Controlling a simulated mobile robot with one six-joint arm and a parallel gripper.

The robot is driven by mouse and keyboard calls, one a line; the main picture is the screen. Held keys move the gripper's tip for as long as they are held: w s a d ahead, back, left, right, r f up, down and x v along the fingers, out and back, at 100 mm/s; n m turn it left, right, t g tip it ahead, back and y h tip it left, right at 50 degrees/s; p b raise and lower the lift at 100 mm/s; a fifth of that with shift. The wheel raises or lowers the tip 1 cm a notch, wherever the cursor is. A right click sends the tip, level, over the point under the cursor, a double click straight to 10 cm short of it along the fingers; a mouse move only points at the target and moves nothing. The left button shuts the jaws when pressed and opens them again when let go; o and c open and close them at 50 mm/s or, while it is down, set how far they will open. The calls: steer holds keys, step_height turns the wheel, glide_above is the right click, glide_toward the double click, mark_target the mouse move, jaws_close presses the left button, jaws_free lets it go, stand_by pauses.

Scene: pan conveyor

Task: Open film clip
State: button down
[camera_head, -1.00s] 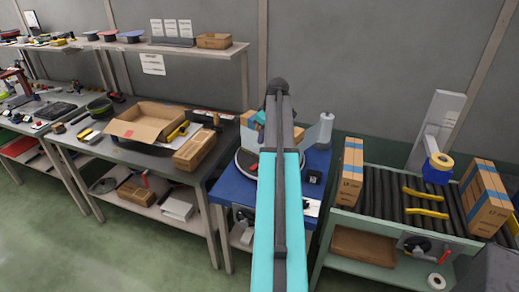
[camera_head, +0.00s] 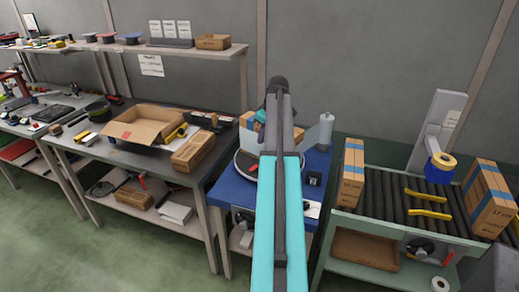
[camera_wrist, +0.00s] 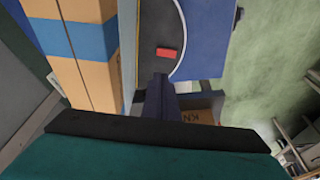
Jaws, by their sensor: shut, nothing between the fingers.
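In the wrist view a small red piece (camera_wrist: 167,53), which may be the film clip, lies on the dark round turntable (camera_wrist: 150,20). My gripper (camera_wrist: 158,80) is shut and empty, and its tip appears just below the red piece; I cannot tell whether they touch. A cardboard box (camera_wrist: 85,65) with a blue band stands to the left of it. In the head view my arm hides most of the box (camera_head: 245,120) and part of the turntable (camera_head: 239,162) on the blue table. A pale film roll (camera_head: 326,130) stands upright at that table's back right.
A roller conveyor (camera_head: 385,190) with a taped box (camera_head: 351,175) and yellow guides (camera_head: 428,213) stands right of the blue table (camera_head: 224,192). On the left, a grey workbench (camera_head: 110,150) holds an open carton (camera_head: 145,125) and a closed box (camera_head: 193,152). Green floor shows at lower left.

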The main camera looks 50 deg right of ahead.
steer(key=p, duration=0.3)
glide_above(255, 166)
steer(key=f, duration=0.7)
steer(key=s+f, duration=0.1)
steer(key=f, duration=0.2)
steer(key=shift+d+f, duration=0.1)
steer(key=shift+f, duration=0.2)
steer(key=shift+f+p, duration=0.5)
steer(key=shift+f, duration=0.85)
